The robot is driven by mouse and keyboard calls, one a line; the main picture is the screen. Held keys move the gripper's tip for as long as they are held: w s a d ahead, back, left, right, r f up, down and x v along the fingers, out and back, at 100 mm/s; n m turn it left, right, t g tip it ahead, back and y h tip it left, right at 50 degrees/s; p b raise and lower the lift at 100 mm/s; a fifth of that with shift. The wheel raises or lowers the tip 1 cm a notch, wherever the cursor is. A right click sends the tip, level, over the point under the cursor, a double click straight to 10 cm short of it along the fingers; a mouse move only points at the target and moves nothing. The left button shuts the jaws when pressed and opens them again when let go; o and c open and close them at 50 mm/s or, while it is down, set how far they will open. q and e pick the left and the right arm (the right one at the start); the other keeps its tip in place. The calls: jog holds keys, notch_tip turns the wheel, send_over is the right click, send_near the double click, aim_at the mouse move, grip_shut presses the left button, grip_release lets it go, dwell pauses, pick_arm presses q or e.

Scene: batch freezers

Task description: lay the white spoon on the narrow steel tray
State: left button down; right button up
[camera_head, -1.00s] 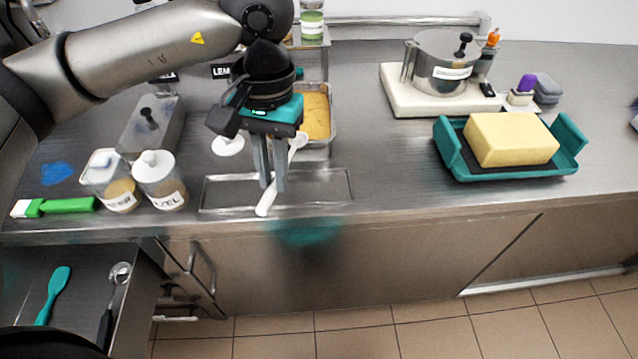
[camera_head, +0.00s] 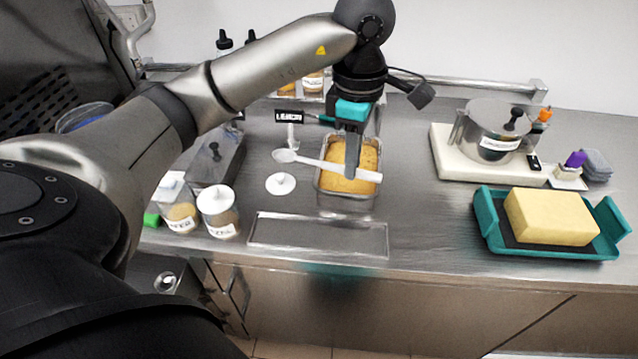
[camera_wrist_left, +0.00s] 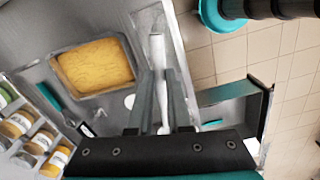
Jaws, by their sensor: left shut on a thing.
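The white spoon (camera_head: 318,163) is held in the air by my left gripper (camera_head: 353,172), which is shut on its handle. In the head view the spoon lies crosswise, bowl to the left, in front of the pan of yellow food. In the left wrist view the spoon (camera_wrist_left: 158,60) runs between the fingers (camera_wrist_left: 162,80), with its bowl hidden or unclear. The narrow steel tray (camera_head: 318,252) lies empty near the counter's front edge, nearer the front than the gripper appears. My right gripper is not seen.
The pan (camera_head: 347,203) of yellow food stands behind the tray. Two lidded jars (camera_head: 220,215) stand left of it and a white round lid (camera_head: 281,184) lies behind. A teal tray with a yellow block (camera_head: 550,217) is at right. Counter between is clear.

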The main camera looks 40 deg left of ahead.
aim_at(340, 237)
pick_arm(q)
jog(key=shift+w+a+r+n, duration=0.1)
jog(key=shift+a+r+n, duration=0.15)
jog(key=shift+n, duration=0.3)
jog(key=shift+a+r+n, duration=0.1)
jog(key=shift+a+n, duration=0.15)
jog(key=shift+n, duration=0.3)
jog(key=shift+f, duration=0.15)
jog(key=shift+n, duration=0.3)
notch_tip(340, 237, down, 20)
jog(key=shift+a+r+b, duration=0.1)
jog(key=shift+r+b, duration=0.05)
jog(key=shift+b, duration=0.75)
jog(key=c, duration=1.3)
grip_release()
jog(key=shift+f, duration=0.2)
jog(key=o, duration=0.5)
jog(key=shift+c, duration=0.2)
jog(key=shift+r, duration=0.2)
notch_tip(340, 237, up, 12)
jog(key=shift+p, duration=0.3)
